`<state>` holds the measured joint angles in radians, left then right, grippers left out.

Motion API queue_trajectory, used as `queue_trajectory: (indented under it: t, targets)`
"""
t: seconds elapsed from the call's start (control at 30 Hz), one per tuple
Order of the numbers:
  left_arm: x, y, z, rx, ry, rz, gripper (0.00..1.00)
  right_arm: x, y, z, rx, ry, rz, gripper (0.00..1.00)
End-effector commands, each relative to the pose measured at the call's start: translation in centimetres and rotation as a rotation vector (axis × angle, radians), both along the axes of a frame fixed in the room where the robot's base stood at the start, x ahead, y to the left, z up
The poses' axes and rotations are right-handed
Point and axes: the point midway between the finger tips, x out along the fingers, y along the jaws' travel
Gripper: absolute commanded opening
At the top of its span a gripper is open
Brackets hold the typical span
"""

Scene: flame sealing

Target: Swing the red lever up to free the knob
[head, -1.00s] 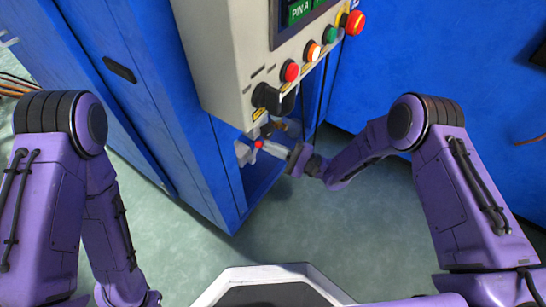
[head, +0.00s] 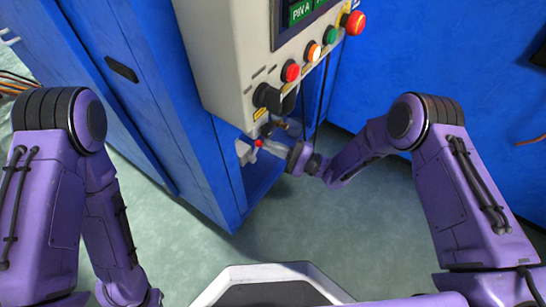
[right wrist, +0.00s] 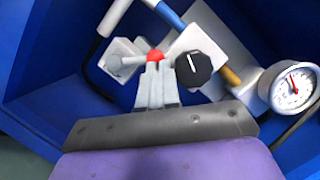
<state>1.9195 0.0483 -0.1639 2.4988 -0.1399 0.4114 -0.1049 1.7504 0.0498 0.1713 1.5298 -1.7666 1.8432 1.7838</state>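The lever (right wrist: 128,62) is a light grey arm with a red tip. In the right wrist view it lies sideways, left of the black round knob (right wrist: 193,68) with its white mark. In the head view the red lever tip (head: 259,143) shows small below the control panel. My right gripper (right wrist: 156,64) has its two grey fingers close together, pointing at the red tip, which shows just past the fingertips. They look shut; whether they touch or pinch the tip is unclear. My right gripper also shows in the head view (head: 266,147). My left gripper is out of view.
The control panel (head: 222,62) with several coloured buttons overhangs the lever. Blue cabinet walls (head: 172,135) stand close on the left. A round white gauge (right wrist: 295,88) and pipes sit right of the knob. The green floor (head: 310,210) is clear in front.

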Motion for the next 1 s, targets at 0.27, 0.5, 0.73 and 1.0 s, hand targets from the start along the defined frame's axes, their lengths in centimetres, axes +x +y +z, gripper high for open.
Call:
queue_trajectory:
  t: [0.27, 0.5, 0.73, 1.0]
  targets:
    - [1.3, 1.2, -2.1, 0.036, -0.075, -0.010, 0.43, 0.5, -1.4, -1.4, 0.005, -0.004, -0.002, 0.00]
    - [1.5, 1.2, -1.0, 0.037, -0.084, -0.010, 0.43, -0.4, -6.0, -2.5, 0.002, 0.003, -0.005, 0.00]
    - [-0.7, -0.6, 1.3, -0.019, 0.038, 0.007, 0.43, -2.5, -10.5, -3.7, 0.002, 0.002, -0.005, 0.00]
    - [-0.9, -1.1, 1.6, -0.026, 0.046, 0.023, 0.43, -3.3, -12.1, -4.4, 0.001, 0.000, -0.001, 0.00]
